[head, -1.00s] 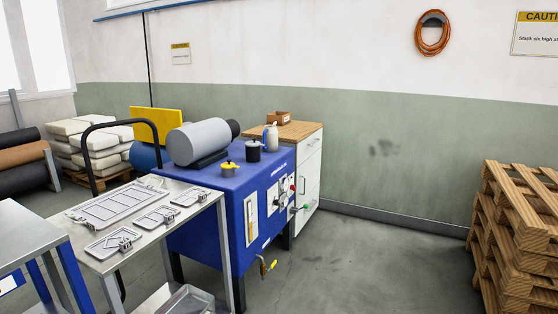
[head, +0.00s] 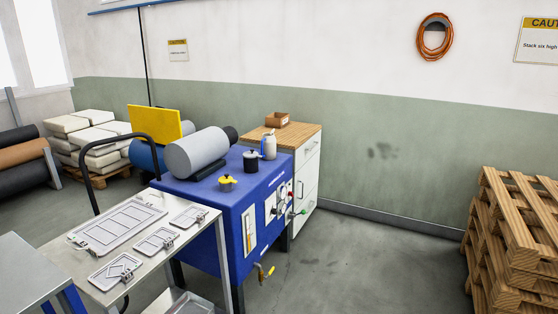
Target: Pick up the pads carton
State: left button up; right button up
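A small open brown carton (head: 277,119), which seems to be the pads carton, sits on the wooden top of the white drawer cabinet (head: 310,163), near its back edge. Its contents are too small to make out. A white bottle (head: 269,146) stands in front of it on the blue machine, apart from it in the picture. Neither of my grippers is in view.
The blue machine (head: 228,213) with a grey motor (head: 197,152) stands before the cabinet. A metal cart (head: 191,242) holding flat trays is at front left. Stacked wooden pallets (head: 512,245) stand at right. The floor (head: 370,265) between machine and pallets is clear.

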aim_at(277, 120)
jog(key=i+l, duration=0.4)
jog(key=i, duration=0.2)
jog(key=i+l, duration=0.45)
jog(key=i, duration=0.15)
jog(key=i+l, duration=0.4)
jog(key=i, duration=0.2)
jog(key=i+l, duration=0.45)
jog(key=i, duration=0.15)
jog(key=i+l, duration=0.4)
jog(key=i, duration=0.2)
